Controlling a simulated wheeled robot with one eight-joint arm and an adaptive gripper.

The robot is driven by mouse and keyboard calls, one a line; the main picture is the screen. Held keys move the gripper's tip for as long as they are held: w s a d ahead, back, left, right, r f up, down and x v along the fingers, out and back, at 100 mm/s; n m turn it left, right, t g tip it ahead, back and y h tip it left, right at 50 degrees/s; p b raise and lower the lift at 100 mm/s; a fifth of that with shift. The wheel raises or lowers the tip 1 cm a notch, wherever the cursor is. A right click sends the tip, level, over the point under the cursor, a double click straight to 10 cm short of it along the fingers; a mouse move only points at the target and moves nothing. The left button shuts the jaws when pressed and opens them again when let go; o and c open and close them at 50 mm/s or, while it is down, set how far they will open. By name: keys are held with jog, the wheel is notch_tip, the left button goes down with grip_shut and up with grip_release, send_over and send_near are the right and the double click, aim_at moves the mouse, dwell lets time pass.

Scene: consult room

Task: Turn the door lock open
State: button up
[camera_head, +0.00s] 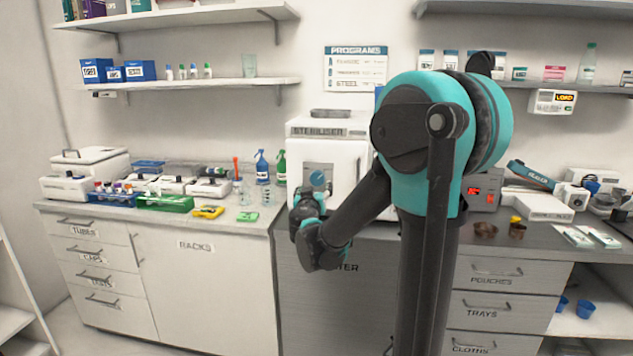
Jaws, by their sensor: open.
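The white steriliser (350,150) stands on the counter at the back centre, with its label along the top. Its front door faces me. A darker panel on the door carries a small round blue part (318,178), which looks like the door lock; its turn position is too small to read. My gripper (308,193) is at the end of my bent arm, in front of the lower left of the door, just below the blue part. It is open, but its fingers are small and partly hidden by my wrist. I cannot tell whether it touches the lock. My arm covers the steriliser's right side.
Blue and green spray bottles (262,167) and glass beakers stand left of the steriliser. Tube racks (165,203) and a yellow item (208,211) lie further left on the counter. A red-display device (482,190) and brown cups stand right. Shelves hang above.

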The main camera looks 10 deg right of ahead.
aim_at(317, 178)
jog(key=x, duration=0.8)
jog(key=c, duration=1.2)
